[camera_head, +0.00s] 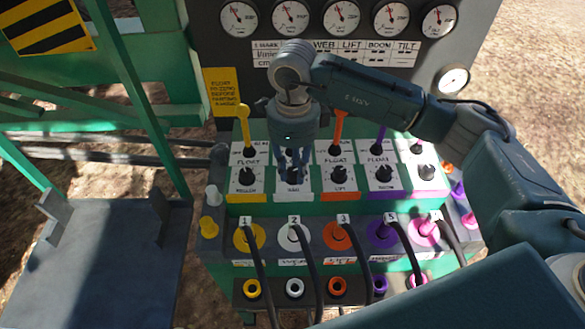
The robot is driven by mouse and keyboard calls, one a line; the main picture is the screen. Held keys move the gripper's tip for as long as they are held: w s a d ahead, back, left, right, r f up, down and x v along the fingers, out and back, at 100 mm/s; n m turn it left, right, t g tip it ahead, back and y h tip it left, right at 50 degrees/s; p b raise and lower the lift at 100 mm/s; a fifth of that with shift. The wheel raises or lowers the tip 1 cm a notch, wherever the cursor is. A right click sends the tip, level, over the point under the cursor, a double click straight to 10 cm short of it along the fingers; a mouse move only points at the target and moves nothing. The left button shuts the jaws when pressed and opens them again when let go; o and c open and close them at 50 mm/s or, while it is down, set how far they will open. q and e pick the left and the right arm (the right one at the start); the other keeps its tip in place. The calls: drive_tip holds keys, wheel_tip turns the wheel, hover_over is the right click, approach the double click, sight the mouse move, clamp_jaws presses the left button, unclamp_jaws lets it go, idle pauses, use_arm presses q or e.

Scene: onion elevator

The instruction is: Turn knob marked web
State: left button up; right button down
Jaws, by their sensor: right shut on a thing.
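The knob marked web (295,174) is a black knob on a white-edged plate in the row of knobs on the control box. It is the second from the left, between the yellow-edged and orange-edged plates. My right gripper (294,158) points down over it, and its blue fingers are shut on the knob. The fingers hide much of the knob, so its pointer cannot be read. My left gripper is not in view.
Black knobs stand on both sides, at roller (246,177) and lift (338,174). Yellow (244,122) and orange (339,124) levers rise behind. Numbered plugs with black cables fill the front. Gauges (290,17) line the dark panel behind. A green frame is at left.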

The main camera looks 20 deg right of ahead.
sight(295, 171)
drive_tip(key=c, duration=1.5)
unclamp_jaws()
drive_tip(key=shift+d, duration=0.2)
drive_tip(key=shift+o, duration=0.2)
drive_tip(key=shift+r, duration=0.1)
wheel_tip(295, 171, up, 12)
drive_tip(key=shift+s, duration=0.1)
